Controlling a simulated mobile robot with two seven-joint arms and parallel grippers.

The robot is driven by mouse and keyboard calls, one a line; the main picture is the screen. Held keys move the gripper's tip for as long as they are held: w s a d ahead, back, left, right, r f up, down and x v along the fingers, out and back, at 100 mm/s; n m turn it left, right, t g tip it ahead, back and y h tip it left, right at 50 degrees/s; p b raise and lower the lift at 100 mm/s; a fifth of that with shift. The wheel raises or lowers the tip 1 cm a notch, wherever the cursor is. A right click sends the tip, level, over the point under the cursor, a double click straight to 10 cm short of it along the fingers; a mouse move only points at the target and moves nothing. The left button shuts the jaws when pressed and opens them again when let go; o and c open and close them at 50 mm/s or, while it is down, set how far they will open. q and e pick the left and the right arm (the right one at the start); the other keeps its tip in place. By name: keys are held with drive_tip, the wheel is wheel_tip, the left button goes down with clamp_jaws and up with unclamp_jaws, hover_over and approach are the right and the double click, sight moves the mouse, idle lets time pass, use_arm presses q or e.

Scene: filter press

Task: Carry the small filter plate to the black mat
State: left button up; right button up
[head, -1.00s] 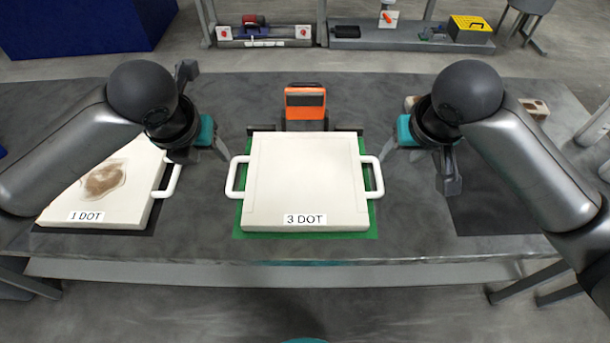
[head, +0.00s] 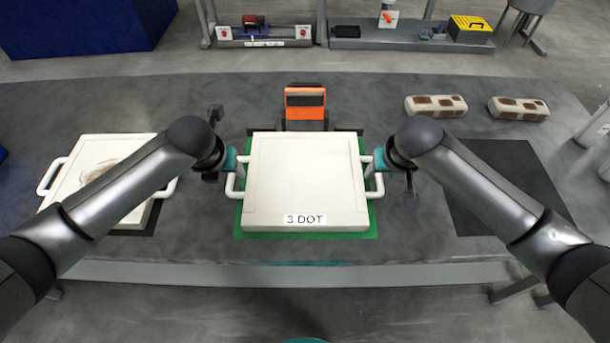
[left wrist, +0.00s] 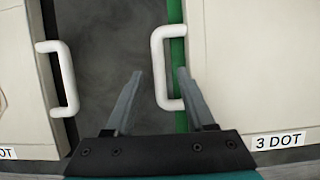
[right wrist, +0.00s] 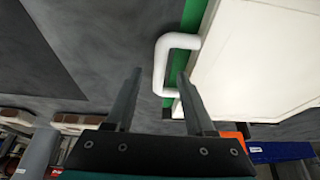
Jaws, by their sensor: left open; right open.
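A white plate labelled "3 DOT" (head: 304,180) lies on a green mat (head: 370,236) at the table's middle, with a white handle on each side. My left gripper (head: 238,166) is open at its left handle (left wrist: 160,65); in the left wrist view the handle shows between the fingers. My right gripper (head: 372,168) is open at its right handle, which shows between the fingers in the right wrist view (right wrist: 158,65). I cannot tell whether any finger touches. A bare black mat (head: 512,185) lies at the right.
A stained white plate labelled "1 DOT" (head: 95,155) lies at the left on a dark mat, partly hidden by my left arm. An orange-faced device (head: 305,103) stands behind the middle plate. Two pale blocks with brown patches (head: 436,105) (head: 518,108) lie at the back right.

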use_arm(q)
drive_tip(key=shift+x, duration=0.95)
use_arm(e)
drive_tip(key=shift+x, duration=0.9)
use_arm(q)
clamp_jaws()
use_arm(e)
clamp_jaws()
use_arm(q)
drive_tip(key=shift+w+r, duration=0.15)
use_arm(e)
drive_tip(key=shift+r, duration=0.1)
